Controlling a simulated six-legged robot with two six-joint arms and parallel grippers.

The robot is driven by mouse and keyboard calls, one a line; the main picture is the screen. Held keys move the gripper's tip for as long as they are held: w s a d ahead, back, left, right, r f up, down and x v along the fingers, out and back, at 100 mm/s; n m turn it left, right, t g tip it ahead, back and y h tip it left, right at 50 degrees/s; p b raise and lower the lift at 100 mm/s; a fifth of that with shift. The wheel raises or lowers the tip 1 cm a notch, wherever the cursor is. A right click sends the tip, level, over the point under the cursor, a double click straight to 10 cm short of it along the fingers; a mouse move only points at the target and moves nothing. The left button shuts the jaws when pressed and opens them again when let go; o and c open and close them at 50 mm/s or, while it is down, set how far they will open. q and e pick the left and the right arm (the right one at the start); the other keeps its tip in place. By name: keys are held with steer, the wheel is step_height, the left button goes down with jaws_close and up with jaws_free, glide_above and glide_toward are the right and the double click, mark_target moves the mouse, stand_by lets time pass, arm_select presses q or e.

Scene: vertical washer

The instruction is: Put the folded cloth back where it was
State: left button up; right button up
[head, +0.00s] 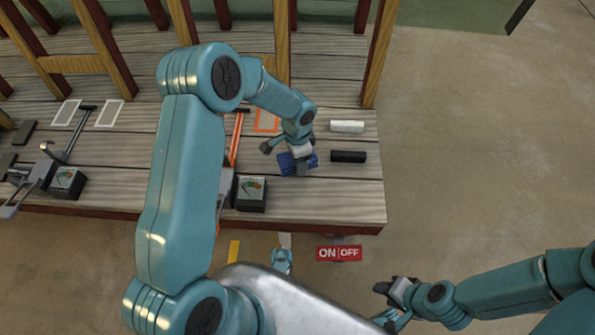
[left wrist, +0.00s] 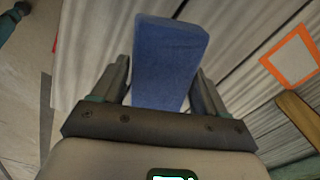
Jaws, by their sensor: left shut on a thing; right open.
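The folded cloth (head: 286,164) is a blue block-like piece at my left gripper (head: 290,157), over the right part of the wooden table. In the left wrist view the cloth (left wrist: 168,62) stands between the two fingers of my left gripper (left wrist: 160,85), which is shut on it. I cannot tell whether the cloth touches the table. An orange-outlined rectangle (head: 267,121) lies on the tabletop just up and left of the cloth; it also shows in the left wrist view (left wrist: 290,55). My right gripper (head: 392,301) is open and empty, low and right, off the table.
A white block (head: 347,127) and a black block (head: 348,157) lie right of the cloth. A gauge box (head: 251,194) and an orange-handled lever (head: 236,140) stand to its left. The ON/OFF sign (head: 339,254) is below the table (head: 330,205). Wooden posts (head: 380,55) rise behind.

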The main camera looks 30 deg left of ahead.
arm_select(q)
step_height(320, 180, down, 6)
steer(key=shift+f+b, duration=0.15)
steer(key=shift+b, duration=0.8)
